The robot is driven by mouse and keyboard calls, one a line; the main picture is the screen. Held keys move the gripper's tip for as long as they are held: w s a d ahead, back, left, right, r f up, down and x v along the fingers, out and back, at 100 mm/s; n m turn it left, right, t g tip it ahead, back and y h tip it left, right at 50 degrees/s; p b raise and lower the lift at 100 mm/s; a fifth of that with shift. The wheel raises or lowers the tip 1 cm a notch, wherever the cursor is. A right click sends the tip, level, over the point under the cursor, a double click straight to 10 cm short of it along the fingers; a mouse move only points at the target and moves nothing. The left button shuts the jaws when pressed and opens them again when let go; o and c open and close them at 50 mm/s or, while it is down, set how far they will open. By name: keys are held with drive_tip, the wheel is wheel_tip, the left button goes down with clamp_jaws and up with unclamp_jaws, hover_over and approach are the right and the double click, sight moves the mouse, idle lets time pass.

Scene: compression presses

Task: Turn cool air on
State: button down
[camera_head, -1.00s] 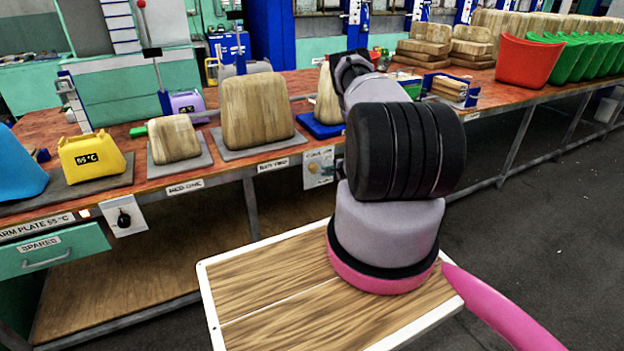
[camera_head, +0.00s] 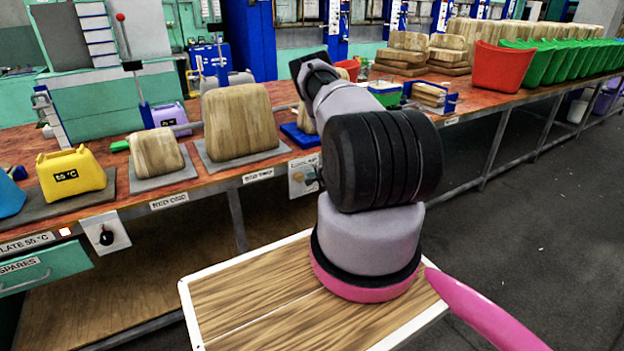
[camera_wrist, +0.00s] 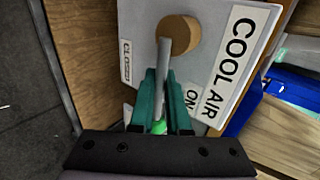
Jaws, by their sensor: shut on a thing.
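The cool air panel (camera_wrist: 225,35) is a pale plate with a round brown knob (camera_wrist: 184,36) and a grey lever (camera_wrist: 165,62). It reads COOL AIR, with an ON label (camera_wrist: 192,97) and a CLOSED label (camera_wrist: 126,62). My gripper (camera_wrist: 163,78) has teal fingers on both sides of the lever and is shut on it. The lever points down from the knob in the wrist view, between the two labels. In the head view the panel (camera_head: 299,183) hangs on the bench front, partly hidden behind my arm.
A wooden bench (camera_head: 215,180) carries wooden blocks, a yellow 55 °C container (camera_head: 72,175) and a red bin (camera_head: 502,67). Another panel with a black knob (camera_head: 106,236) hangs at left. In the wrist view, a blue object (camera_wrist: 243,108) lies at right. Grey floor (camera_head: 530,240) is clear at right.

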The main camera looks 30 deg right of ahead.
drive_tip(key=c, duration=1.2)
unclamp_jaws()
drive_tip(key=shift+o, duration=0.2)
drive_tip(key=v, duration=1)
drive_tip(key=shift+s+r, duration=0.2)
drive_tip(key=shift+s, duration=0.15)
drive_tip(key=shift+r, duration=0.1)
